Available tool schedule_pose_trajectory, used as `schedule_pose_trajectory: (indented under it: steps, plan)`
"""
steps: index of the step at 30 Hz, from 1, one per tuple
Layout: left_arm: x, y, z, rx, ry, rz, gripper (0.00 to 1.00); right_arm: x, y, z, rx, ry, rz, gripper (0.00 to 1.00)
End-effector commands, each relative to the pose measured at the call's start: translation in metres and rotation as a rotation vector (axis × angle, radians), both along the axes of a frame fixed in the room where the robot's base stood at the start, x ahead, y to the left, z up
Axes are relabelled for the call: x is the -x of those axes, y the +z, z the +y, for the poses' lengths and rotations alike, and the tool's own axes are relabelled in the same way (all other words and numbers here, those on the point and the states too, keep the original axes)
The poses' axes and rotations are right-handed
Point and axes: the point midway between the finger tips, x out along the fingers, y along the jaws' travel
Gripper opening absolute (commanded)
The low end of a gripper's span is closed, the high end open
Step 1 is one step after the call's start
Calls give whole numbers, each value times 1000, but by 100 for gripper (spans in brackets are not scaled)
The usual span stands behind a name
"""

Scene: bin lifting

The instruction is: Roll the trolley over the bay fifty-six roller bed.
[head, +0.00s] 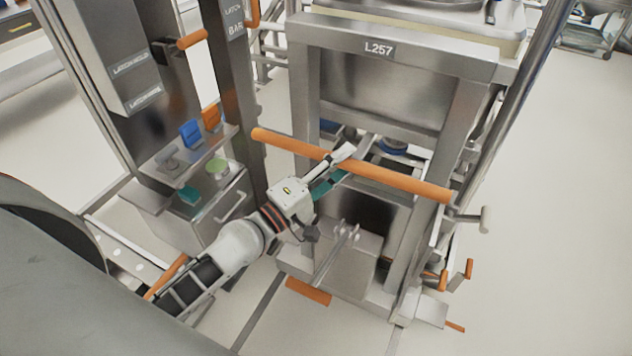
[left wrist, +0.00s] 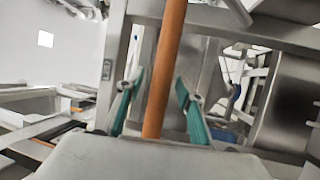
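The trolley is a steel frame labelled L257 (head: 378,48), standing upright in front of me with an orange push bar (head: 400,181) across its near side. The bar also runs up the middle of the left wrist view (left wrist: 166,60). My left gripper (head: 338,170) is at the bar's middle. Its teal-padded fingers (left wrist: 158,105) are apart, one on each side of the bar, with gaps to it in the left wrist view. My right gripper is not in view. I cannot make out a bay fifty-six marking or a roller bed.
A steel post with latch labels (head: 136,84) and an orange handle (head: 192,38) stands left of the trolley. A small shelf (head: 160,165) there holds blue, orange and green items. An orange pedal (head: 308,291) sits low at the trolley's front.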

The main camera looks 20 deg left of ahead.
Motion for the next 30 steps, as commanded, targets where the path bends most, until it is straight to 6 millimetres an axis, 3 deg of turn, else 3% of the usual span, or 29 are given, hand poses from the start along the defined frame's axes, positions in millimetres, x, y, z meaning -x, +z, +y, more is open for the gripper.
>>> schedule_pose_trajectory:
  steps: [12, 24, 30]
  plan:
    - [20, -6, 10, -6, -1, 6, 37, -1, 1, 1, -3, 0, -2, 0]
    - [85, -20, 39, -4, -2, 9, 37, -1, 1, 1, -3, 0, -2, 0]
    - [103, -23, 47, -3, -2, 8, 37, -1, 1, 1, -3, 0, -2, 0]
